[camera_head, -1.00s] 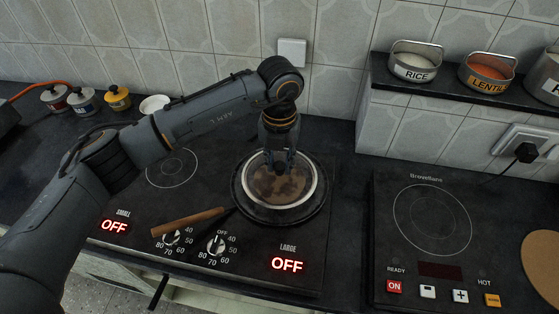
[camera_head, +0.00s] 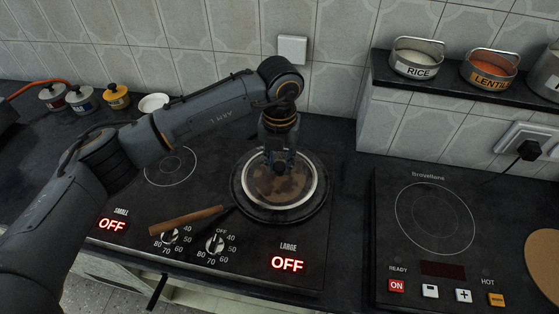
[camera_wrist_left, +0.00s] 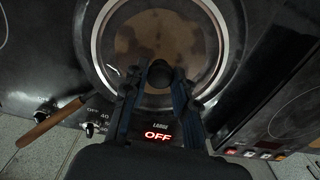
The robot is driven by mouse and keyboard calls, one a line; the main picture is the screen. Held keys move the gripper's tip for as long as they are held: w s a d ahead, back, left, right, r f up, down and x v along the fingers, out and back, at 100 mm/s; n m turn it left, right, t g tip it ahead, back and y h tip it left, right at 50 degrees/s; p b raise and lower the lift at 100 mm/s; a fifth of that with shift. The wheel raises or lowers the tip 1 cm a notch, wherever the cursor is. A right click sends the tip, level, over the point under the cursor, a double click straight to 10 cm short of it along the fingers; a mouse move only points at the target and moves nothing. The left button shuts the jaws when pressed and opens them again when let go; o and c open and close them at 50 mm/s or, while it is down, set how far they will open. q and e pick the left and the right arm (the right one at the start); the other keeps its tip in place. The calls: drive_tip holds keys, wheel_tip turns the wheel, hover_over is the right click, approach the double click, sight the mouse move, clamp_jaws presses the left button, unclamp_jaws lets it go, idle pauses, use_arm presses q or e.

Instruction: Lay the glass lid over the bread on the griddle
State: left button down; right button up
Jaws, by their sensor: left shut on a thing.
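The glass lid (camera_head: 311,191) with a steel rim lies over the brown bread (camera_head: 275,186) on the round dark griddle (camera_head: 322,209). The griddle sits on the large ring of the hob. In the left wrist view the lid's rim (camera_wrist_left: 222,50) surrounds the bread (camera_wrist_left: 150,35), seen through the glass. My left gripper (camera_head: 277,168) is above the lid, pointing down, shut on its dark knob (camera_wrist_left: 160,74). Whether the rim touches the griddle all round cannot be told. My right gripper is not in view.
The griddle's wooden handle (camera_head: 187,220) points left over the hob knobs. A small white bowl (camera_head: 153,103) and several lidded jars (camera_head: 116,97) stand at the back left. A shelf with tins (camera_head: 416,58) and an induction hob (camera_head: 435,225) are on the right.

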use_arm(q)
drive_tip(key=shift+f, duration=0.15)
drive_tip(key=c, duration=1)
unclamp_jaws()
